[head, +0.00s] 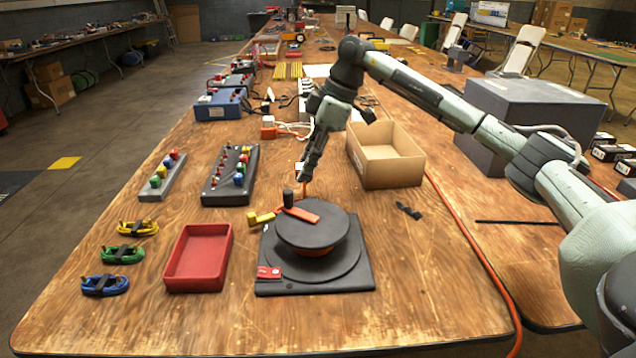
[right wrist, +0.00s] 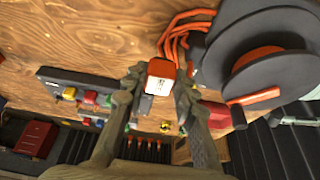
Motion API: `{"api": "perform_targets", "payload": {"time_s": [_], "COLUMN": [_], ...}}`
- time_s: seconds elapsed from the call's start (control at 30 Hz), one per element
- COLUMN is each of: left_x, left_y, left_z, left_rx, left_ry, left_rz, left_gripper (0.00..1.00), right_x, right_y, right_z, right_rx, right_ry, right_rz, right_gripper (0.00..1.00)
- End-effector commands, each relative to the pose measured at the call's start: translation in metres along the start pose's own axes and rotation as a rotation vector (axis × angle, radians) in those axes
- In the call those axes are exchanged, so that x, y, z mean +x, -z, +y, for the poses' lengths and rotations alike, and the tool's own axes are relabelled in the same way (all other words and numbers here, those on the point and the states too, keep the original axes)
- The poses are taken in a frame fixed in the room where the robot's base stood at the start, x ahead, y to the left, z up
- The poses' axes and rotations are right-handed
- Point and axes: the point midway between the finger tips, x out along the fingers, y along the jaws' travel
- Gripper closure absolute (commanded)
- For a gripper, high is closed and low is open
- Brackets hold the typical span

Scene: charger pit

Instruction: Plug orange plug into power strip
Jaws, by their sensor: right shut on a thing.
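My right gripper (head: 304,178) hangs above the table, just behind the cable reel. It is shut on the orange plug (right wrist: 160,77), which has a white face and sits between the fingertips in the right wrist view. In the head view the plug is mostly hidden by the fingers, with a small pale patch showing beside them. An orange cord (right wrist: 186,32) lies near the plug in the right wrist view. A white strip-like object (head: 304,103), perhaps the power strip, lies farther back, partly hidden by my right arm. My left gripper is out of view.
The black cable reel (head: 312,231) stands on a dark base in front. An open cardboard box (head: 390,169) is to the right, a red tray (head: 199,257) to the left.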

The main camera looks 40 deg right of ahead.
Motion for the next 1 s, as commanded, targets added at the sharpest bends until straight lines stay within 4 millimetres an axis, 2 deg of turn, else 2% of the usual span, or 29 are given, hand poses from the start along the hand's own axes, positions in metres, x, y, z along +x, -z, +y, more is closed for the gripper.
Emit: {"api": "perform_targets", "payload": {"time_s": [0.1, 0.27, 0.4, 0.43, 0.47, 0.53, 0.63, 0.97, 1.0], "left_x": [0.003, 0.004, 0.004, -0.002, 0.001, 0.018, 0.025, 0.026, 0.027], "left_y": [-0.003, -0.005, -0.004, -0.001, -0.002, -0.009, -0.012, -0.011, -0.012], "left_z": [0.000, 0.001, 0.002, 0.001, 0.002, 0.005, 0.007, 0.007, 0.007], "left_rx": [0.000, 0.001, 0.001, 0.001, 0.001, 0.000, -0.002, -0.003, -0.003], "left_ry": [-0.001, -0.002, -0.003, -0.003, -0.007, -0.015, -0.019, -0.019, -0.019], "left_rz": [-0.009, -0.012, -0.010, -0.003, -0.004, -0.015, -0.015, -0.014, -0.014], "left_gripper": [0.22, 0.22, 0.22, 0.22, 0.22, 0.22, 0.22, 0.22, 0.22], "right_x": [0.004, 0.008, 0.027, 0.028, 0.028, 0.034, 0.039, 0.042, 0.043], "right_y": [-0.019, -0.029, -0.038, -0.038, -0.038, -0.040, -0.042, -0.043, -0.043], "right_z": [0.011, 0.017, 0.016, 0.017, 0.017, 0.017, 0.017, 0.017, 0.017], "right_rx": [0.002, 0.000, 0.000, 0.000, 0.000, 0.000, -0.001, -0.001, -0.001], "right_ry": [0.000, 0.001, 0.003, 0.003, 0.002, 0.002, 0.001, 0.001, 0.001], "right_rz": [0.001, 0.001, -0.001, -0.001, 0.000, 0.001, 0.002, 0.001, 0.001], "right_gripper": [1.00, 1.00, 1.00, 1.00, 1.00, 1.00, 1.00, 1.00, 0.71]}}
